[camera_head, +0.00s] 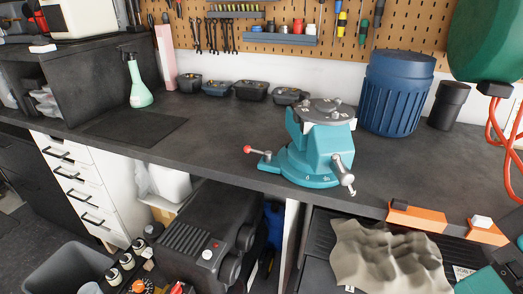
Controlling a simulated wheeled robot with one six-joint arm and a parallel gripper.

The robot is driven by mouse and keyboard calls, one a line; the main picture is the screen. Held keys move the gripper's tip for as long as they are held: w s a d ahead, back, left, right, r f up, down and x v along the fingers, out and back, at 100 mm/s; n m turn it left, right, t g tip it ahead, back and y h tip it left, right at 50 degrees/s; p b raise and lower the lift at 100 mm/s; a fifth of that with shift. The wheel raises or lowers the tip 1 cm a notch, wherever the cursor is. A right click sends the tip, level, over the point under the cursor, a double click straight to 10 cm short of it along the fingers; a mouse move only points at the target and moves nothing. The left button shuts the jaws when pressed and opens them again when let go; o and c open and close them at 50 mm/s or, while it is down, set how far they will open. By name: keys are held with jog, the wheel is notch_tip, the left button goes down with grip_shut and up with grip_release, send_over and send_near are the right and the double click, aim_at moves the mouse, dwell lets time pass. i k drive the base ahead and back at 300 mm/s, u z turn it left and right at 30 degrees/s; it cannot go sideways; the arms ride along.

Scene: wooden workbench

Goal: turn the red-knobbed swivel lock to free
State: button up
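A teal bench vise (318,150) stands on the dark worktop near its front edge. The swivel lock is a short metal lever on the left of the vise's round base. Its red knob (247,149) points out to the left, and its pivot (266,158) sits on a teal lug of the base. A metal handle (343,172) with a rounded end hangs at the vise's front right, apart from the lock. I cannot tell from this view whether the lock is tight or free.
A blue ribbed bin (396,92) and a black cup (448,105) stand behind right. Several dark trays (251,90) line the back. A green spray bottle (138,85) stands left. Orange-and-black pieces (416,217) sit at the front edge. The worktop left of the knob is clear.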

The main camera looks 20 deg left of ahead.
aim_at(267, 155)
jog(key=k, duration=1.15)
jog(key=u, duration=1)
jog(key=i, duration=1.2)
jog(key=u, duration=0.15)
